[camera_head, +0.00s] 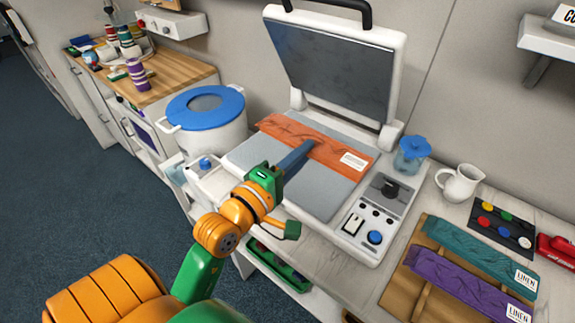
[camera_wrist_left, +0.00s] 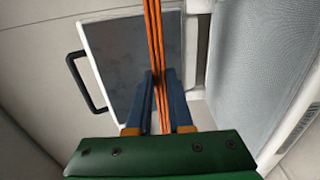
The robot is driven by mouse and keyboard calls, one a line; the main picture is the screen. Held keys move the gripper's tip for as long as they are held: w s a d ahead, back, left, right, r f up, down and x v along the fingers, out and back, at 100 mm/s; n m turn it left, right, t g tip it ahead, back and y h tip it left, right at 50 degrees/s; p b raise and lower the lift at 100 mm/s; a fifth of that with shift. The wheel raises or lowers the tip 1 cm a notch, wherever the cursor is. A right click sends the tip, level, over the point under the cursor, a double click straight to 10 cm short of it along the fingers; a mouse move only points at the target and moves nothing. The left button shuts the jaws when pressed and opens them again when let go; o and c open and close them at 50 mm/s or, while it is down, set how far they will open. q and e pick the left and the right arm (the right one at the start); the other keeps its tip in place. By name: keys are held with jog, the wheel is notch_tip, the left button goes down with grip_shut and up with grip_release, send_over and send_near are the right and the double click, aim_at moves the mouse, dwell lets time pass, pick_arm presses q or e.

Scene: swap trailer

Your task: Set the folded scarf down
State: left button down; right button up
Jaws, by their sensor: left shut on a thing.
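The orange folded scarf (camera_head: 325,148), with a white label near its right end, lies across or just above the grey lower plate (camera_head: 325,189) of the open press. My left gripper (camera_head: 304,150) is shut on the scarf near its middle. In the left wrist view the scarf (camera_wrist_left: 155,50) shows edge-on as thin orange layers between the two blue fingers (camera_wrist_left: 158,103). I cannot tell whether the scarf touches the plate. My right gripper is not in view.
The press lid (camera_head: 333,70) stands raised behind the plate. A white pot with a blue lid (camera_head: 205,107) is on the left. On the right are a blue-lidded jar (camera_head: 412,152), a white jug (camera_head: 460,183) and a wooden tray (camera_head: 403,272) holding teal (camera_head: 475,250) and purple (camera_head: 465,283) folded cloths.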

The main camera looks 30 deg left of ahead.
pick_arm(q)
jog(key=w+a+f+b, duration=0.2)
jog(key=f+b, duration=0.1)
jog(key=w+a+f+b, duration=0.2)
jog(key=a+f, duration=0.1)
jog(key=w+a+f+b, duration=0.3)
jog(key=shift+w+b, duration=0.1)
jog(key=shift+b, duration=0.25)
notch_tip(320, 180, down, 3)
jog(key=shift+w+a+r, duration=0.1)
jog(key=shift+f+b, duration=0.75)
jog(key=c, duration=0.9)
grip_release()
jog(key=shift+r, duration=0.1)
jog(key=shift+o, duration=0.4)
